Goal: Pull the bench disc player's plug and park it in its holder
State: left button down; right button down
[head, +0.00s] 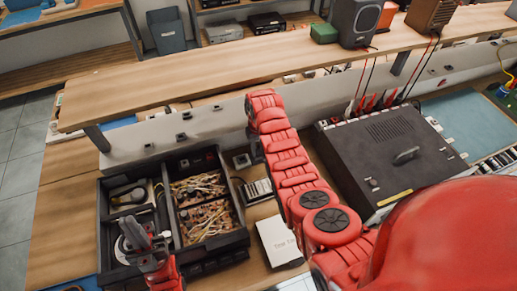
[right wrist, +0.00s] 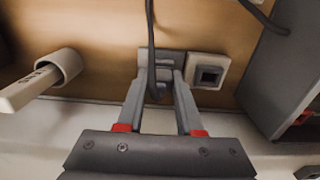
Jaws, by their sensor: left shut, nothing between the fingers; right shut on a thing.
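My right gripper (right wrist: 161,92) is shut on a grey plug (right wrist: 170,72), with a dark cable (right wrist: 150,28) running up from between the fingers. Whether the plug sits in a socket or free of it I cannot tell. Beside it on the right is a pale square fitting with a dark opening (right wrist: 208,71), perhaps the holder. In the head view my right arm hides the right gripper and plug. A large black box (head: 390,150), possibly the disc player, stands right of that arm. My left gripper (head: 138,238) is shut and empty above the black divided tray (head: 243,236).
A pale cup-like fitting with a white stick (right wrist: 58,68) is left of the right gripper. A dark wall (right wrist: 285,65) rises on the right. A white rail (head: 200,122) and raised wooden shelf (head: 190,75) run behind the bench. A white card (head: 278,241) lies near my right arm.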

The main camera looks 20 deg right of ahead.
jog(key=shift+c, duration=2.4)
grip_release()
jog(key=shift+r, duration=0.1)
jog(key=shift+r, duration=0.35)
notch_tip(320, 180, up, 17)
jog(key=p, duration=0.9)
jog(key=shift+f, duration=0.2)
jog(key=shift+f, duration=0.1)
